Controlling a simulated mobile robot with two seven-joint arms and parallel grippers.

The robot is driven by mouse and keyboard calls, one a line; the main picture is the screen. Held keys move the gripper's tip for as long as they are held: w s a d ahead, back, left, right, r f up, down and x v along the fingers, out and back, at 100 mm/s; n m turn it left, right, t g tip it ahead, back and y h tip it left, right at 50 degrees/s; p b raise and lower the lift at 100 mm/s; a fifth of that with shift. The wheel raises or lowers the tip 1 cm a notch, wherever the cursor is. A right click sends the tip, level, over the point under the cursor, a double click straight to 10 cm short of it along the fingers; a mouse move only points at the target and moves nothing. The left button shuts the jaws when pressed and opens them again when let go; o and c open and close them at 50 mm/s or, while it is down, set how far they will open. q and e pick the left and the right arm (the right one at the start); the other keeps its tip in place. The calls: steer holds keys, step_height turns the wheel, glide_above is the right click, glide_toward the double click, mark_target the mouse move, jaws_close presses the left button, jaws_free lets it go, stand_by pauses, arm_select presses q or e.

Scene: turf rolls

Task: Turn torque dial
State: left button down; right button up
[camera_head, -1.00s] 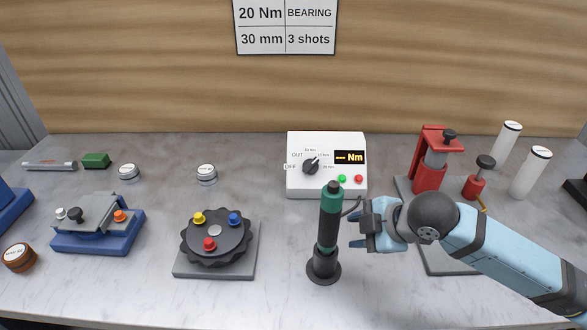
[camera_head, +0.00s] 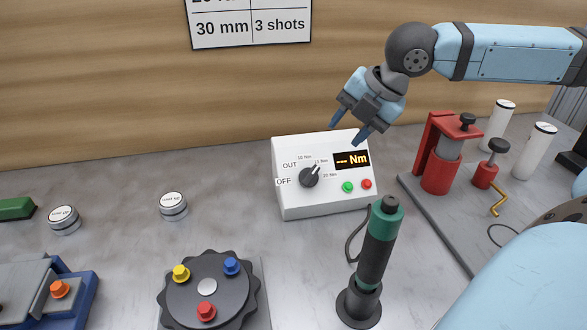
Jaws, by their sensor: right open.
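The torque dial (camera_head: 309,178) is a dark knob on the sloped front of a white control box (camera_head: 292,205). Its pointer faces up and right, about toward the 15 Nm label. OFF, OUT, 10 Nm and 20 Nm are printed around it. The display (camera_head: 352,159) shows dashes and "Nm". My right gripper (camera_head: 348,132) is open and empty, fingers angled down, in front of the box's upper edge in the picture, above and right of the dial and apart from it. My left gripper is not in view.
A green and black screwdriver (camera_head: 376,245) stands upright in a holder in front of the box, with a cable behind it. A red press (camera_head: 437,160) and white cylinders (camera_head: 532,155) stand right. A black turntable (camera_head: 235,290) is front left.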

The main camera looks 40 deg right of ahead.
mark_target(313, 173)
steer(key=b+x, duration=0.3)
steer(key=x, duration=1)
steer(key=shift+s+f, duration=0.1)
steer(key=shift+f, duration=0.15)
steer(key=shift+c, duration=0.2)
jaws_close()
